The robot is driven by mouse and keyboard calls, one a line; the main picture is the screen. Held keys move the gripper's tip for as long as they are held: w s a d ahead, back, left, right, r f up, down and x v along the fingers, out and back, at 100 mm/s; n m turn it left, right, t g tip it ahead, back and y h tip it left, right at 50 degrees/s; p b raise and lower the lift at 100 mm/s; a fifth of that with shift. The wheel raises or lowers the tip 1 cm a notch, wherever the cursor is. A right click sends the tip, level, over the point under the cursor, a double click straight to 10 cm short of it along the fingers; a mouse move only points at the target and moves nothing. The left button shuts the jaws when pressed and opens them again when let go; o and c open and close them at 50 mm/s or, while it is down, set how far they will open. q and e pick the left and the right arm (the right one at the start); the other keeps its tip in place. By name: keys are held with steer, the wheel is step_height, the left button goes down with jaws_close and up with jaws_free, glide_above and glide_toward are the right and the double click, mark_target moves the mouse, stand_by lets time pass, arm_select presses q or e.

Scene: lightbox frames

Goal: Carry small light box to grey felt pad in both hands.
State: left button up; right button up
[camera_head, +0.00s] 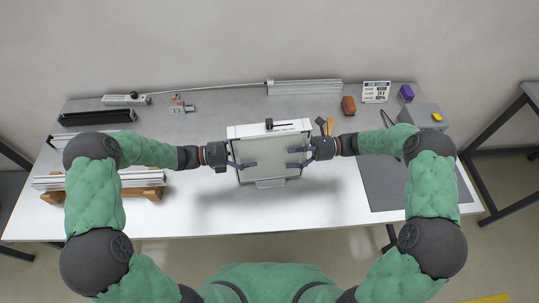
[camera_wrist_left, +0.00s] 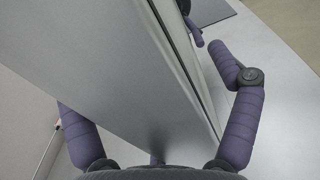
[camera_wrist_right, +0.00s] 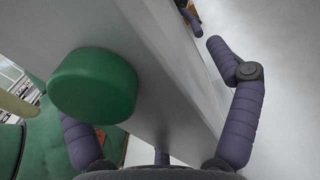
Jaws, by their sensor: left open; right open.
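The small light box (camera_head: 268,160), pale with a dark-edged front panel, is between my two grippers at the middle of the table. The grey felt pad (camera_head: 385,196) lies flat and bare at the table's right. My left gripper (camera_head: 245,165) is open at the box's left side; in the left wrist view the box's grey wall (camera_wrist_left: 130,70) runs between its spread fingers. My right gripper (camera_head: 298,157) is open at the right side; in the right wrist view a green round knob (camera_wrist_right: 95,85) stands on the wall between its fingers. Whether the box touches the table is unclear.
Behind the pad stand a grey box with a yellow button (camera_head: 425,116), a purple block (camera_head: 406,92), a card (camera_head: 375,92) and a brown block (camera_head: 348,105). Metal rails on wooden blocks (camera_head: 130,178) lie at left. The table's front strip (camera_head: 270,218) is clear.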

mark_target(249, 141)
arm_select(q)
steer(key=c, duration=1.7)
arm_select(e)
steer(key=c, duration=1.8)
arm_select(q)
steer(key=shift+r, duration=0.15)
arm_select(e)
steer(key=shift+r, duration=0.15)
